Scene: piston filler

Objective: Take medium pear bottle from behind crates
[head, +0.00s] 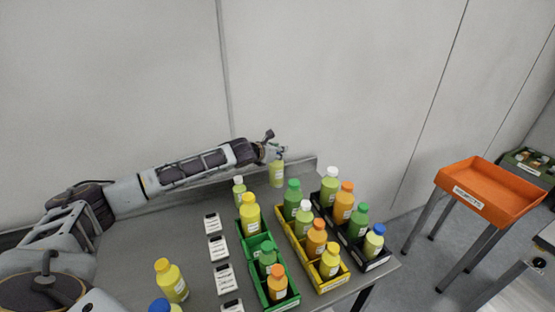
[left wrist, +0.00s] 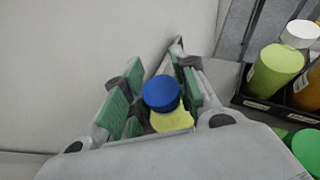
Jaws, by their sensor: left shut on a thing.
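My left gripper (head: 274,151) reaches in from the left along the wall to the back edge of the table, behind the crates. It is shut on a pale yellow-green pear bottle (head: 277,176). In the left wrist view the bottle's blue cap (left wrist: 162,93) and yellow-green shoulder (left wrist: 172,121) show between the green finger pads of the left gripper (left wrist: 150,95). The head view shows the bottle's body upright below the fingers, with its cap hidden by them. I cannot tell whether its base touches the table. My right gripper is not in view.
A green crate (head: 246,262), a yellow crate (head: 308,273) and a black crate (head: 377,264) hold several bottles in front. A small white-capped bottle (head: 239,192) stands left of the held bottle. White labelled blocks (head: 218,246) line the table. An orange tray (head: 490,185) stands right.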

